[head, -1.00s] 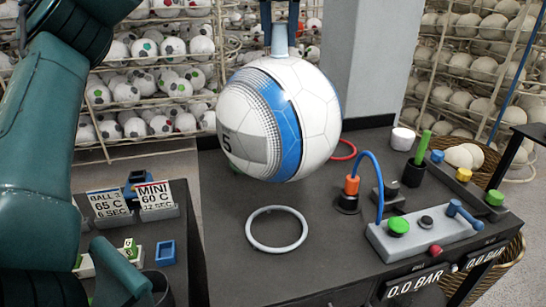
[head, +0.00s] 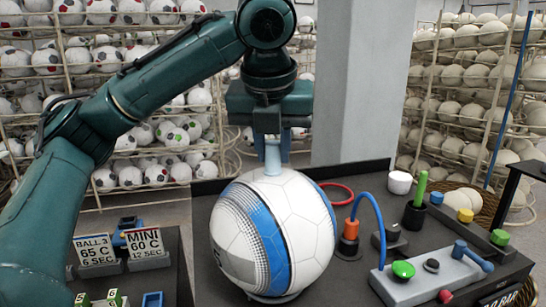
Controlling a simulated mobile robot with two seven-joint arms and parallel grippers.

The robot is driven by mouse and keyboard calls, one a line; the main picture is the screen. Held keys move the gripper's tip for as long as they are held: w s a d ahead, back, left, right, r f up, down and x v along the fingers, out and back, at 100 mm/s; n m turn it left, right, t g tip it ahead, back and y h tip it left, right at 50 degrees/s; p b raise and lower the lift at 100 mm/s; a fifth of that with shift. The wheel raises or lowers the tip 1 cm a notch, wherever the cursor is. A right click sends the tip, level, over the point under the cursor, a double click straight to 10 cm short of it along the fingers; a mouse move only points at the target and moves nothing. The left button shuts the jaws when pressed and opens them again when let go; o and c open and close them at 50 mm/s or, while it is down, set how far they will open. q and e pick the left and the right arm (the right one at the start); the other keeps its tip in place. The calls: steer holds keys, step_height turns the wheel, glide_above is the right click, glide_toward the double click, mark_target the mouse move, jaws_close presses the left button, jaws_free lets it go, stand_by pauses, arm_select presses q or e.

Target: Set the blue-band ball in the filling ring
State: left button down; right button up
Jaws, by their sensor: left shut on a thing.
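The blue-band ball (head: 305,215) is a large white ball with a wide blue stripe and a dotted black pattern. A pale blue stem (head: 272,155) stands up from its top. My left gripper (head: 271,137) is above the ball, shut on this stem. The ball is over the pale grey ring (head: 275,298) on the dark bench. Only a sliver of the ring's near edge shows under the ball. I cannot tell whether the ball rests fully in it. My right gripper is not in view.
A red ring (head: 337,193) lies behind the ball. To the right are an orange fitting with a blue hose (head: 349,236), a green-handled tool (head: 420,190) and a grey control panel (head: 430,278) with buttons. Sign cards (head: 120,248) stand at left. Ball racks fill the back.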

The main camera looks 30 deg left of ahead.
arm_select(q)
steer(key=shift+f, duration=0.2)
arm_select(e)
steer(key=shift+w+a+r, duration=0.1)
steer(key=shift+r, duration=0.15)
arm_select(q)
steer(key=shift+f, duration=0.1)
steer(key=shift+f, duration=0.15)
steer(key=c, duration=1.2)
jaws_free()
steer(key=shift+c, duration=0.2)
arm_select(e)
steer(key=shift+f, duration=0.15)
arm_select(q)
steer(key=p+v, duration=0.4)
steer(key=v, duration=0.8)
steer(key=shift+r, duration=0.25)
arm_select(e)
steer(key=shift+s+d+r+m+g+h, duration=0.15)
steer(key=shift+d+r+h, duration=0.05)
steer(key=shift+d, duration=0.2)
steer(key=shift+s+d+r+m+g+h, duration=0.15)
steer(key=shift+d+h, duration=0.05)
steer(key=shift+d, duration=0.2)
